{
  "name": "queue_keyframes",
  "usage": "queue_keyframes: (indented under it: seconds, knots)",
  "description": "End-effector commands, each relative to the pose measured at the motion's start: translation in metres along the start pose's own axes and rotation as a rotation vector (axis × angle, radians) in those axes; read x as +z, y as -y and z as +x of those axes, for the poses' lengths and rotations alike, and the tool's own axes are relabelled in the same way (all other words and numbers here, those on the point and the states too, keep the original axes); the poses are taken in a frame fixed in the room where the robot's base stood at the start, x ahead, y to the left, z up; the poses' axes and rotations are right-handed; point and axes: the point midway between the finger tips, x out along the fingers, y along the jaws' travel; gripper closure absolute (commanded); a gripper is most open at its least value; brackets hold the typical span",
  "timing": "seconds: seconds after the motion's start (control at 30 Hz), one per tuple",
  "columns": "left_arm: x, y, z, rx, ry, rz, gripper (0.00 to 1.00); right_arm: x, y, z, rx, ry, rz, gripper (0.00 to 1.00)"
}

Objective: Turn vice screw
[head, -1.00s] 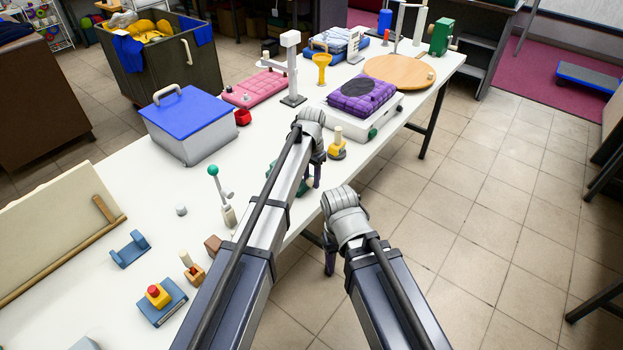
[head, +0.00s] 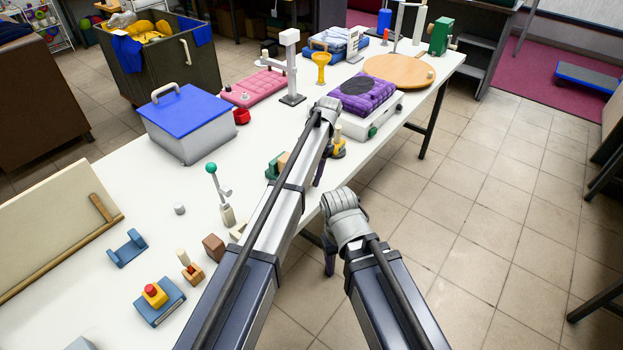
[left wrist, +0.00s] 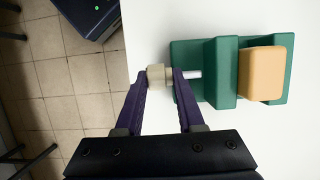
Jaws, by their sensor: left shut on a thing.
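The green vice (left wrist: 222,70) lies on the white table in the left wrist view, with a tan block (left wrist: 263,74) against its jaw. Its screw ends in a cream knob (left wrist: 156,82) at the table's edge. My left gripper (left wrist: 159,73) has its purple fingers shut on this knob, one on each side. In the head view the vice (head: 271,168) is partly hidden behind my left arm, and my left gripper (head: 319,172) points down by the near edge. My right gripper (head: 330,262) hangs over the floor, apart from the table; its opening is unclear.
A yellow-based peg (head: 339,149) and a white scale (head: 372,127) with a purple bagged comforter (head: 362,95) stand beyond my left gripper. A lever stand (head: 226,208) and a brown block (head: 213,246) are left of my arm.

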Motion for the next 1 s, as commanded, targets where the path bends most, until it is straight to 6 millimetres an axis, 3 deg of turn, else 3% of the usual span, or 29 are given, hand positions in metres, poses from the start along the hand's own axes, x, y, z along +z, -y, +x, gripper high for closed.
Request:
queue_keyframes:
  seconds: [0.37,0.4,0.63,1.0]
  knots:
    - [0.0004,-0.0007,0.0002,0.0,0.023,-0.001,1.0,-0.0001,0.0002,0.0018,0.0,0.0,0.0,0.31]
    - [0.0004,-0.0007,0.0002,0.0,0.023,-0.001,0.58,-0.0001,0.0002,0.0018,0.0,0.0,0.0,0.31]
    - [0.0002,-0.0004,0.0,0.0,0.022,-0.001,0.32,-0.0001,0.0002,0.0017,0.0,0.0,0.0,0.31]
    - [0.0003,-0.0002,-0.0041,0.0,0.022,0.0,0.32,0.0001,-0.0002,-0.0022,0.0,0.0,0.0,0.31]
